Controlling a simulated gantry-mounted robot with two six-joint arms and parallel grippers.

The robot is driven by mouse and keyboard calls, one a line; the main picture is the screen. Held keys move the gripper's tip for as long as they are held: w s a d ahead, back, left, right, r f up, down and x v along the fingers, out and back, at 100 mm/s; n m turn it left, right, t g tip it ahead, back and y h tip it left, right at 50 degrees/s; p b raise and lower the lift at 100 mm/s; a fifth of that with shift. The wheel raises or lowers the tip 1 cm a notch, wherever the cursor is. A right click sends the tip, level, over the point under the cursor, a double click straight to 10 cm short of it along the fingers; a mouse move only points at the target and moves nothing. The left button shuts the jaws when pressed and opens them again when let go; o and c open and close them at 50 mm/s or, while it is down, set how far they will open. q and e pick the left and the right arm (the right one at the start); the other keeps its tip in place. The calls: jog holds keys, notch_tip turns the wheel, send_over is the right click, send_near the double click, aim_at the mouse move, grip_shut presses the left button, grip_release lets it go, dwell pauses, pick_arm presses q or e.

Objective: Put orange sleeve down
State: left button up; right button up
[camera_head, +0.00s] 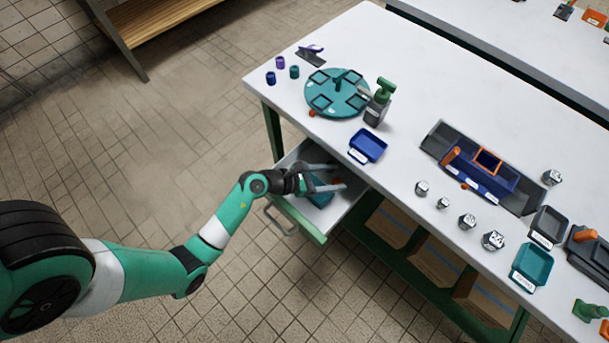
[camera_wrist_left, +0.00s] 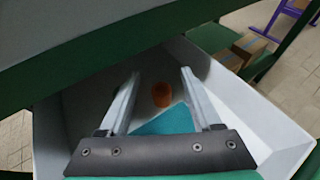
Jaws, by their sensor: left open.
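The orange sleeve (camera_wrist_left: 161,95) rests inside the open drawer (camera_wrist_left: 235,110) in the left wrist view. It lies between my two fingers as seen there, with visible space on both sides. My left gripper (camera_wrist_left: 160,73) is open and reaches into the drawer. In the head view the left gripper (camera_head: 340,176) is over the drawer (camera_head: 318,230), below the tabletop edge. The gripper and drawer wall mostly hide the sleeve there. My right gripper is not in view.
A teal tray (camera_wrist_left: 172,122) lies in the drawer under my fingers. The workbench top (camera_head: 400,130) overhangs the drawer. On it are a teal round carousel (camera_head: 337,107), a blue tray (camera_head: 367,147) and several weights. Free floor lies to the left.

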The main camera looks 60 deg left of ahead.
pick_arm(q)
jog(key=p+v, duration=0.4)
jog(key=v, duration=0.8)
